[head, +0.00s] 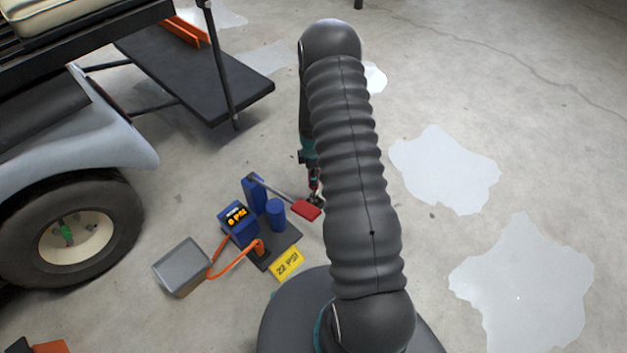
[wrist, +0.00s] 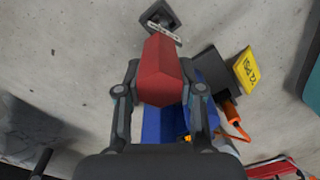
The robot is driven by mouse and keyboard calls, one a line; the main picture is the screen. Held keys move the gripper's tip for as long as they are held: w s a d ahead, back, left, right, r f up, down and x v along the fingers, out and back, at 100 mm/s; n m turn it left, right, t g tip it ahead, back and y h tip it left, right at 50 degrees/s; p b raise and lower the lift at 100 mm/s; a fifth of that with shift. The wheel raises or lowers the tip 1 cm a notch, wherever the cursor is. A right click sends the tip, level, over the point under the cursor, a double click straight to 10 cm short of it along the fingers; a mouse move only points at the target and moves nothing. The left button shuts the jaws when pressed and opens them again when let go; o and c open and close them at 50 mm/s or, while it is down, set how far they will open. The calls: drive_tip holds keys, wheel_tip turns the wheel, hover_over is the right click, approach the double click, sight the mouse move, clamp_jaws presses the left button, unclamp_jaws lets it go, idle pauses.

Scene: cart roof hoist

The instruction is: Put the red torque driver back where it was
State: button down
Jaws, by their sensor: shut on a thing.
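My gripper (wrist: 160,90) is shut around a red block-like body, which I take to be the red torque driver (wrist: 162,72). My arm hides most of the gripper in the head view.
A grey box (head: 182,267) and the cart's wheel (head: 75,240) are left. Floor at right is clear.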

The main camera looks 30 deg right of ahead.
drive_tip(key=f, duration=0.3)
drive_tip(key=shift+s+a+f, duration=0.1)
drive_tip(key=shift+s+f, duration=0.1)
drive_tip(key=c, duration=0.7)
unclamp_jaws()
drive_tip(key=shift+f, duration=0.1)
drive_tip(key=shift+w+r, duration=0.1)
drive_tip(key=shift+r, duration=0.15)
drive_tip(key=shift+r, duration=0.3)
wheel_tip(320, 180, up, 11)
drive_tip(key=shift+w+r, duration=0.15)
drive_tip(key=shift+r, duration=0.05)
